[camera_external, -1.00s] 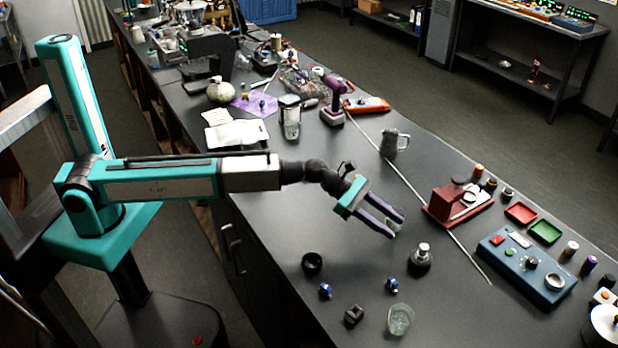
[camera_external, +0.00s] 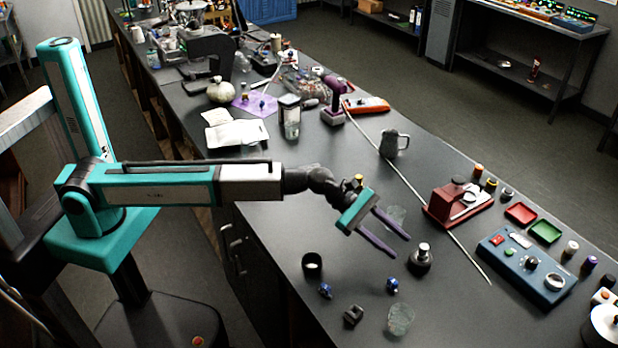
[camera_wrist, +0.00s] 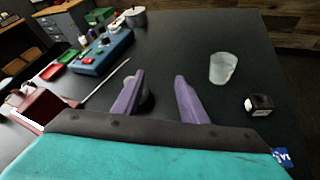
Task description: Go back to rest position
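My gripper (camera_external: 398,246) has a teal body and two purple fingers. It hangs over the dark bench, with the arm stretched out from the left. In the wrist view my gripper (camera_wrist: 160,88) shows its fingers spread, with nothing held between them. A dark round object with a pale top (camera_external: 422,256) stands on the bench just right of the fingertips. In the wrist view it is mostly hidden behind the left finger. A faint pale patch shows behind the fingers in the external view; I cannot tell what it is.
A clear glass (camera_external: 400,319), a small black block (camera_external: 352,315), a black ring-like cup (camera_external: 312,263) and two small blue items stand near the front. A red device (camera_external: 458,203) and a blue control box (camera_external: 527,266) are at right.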

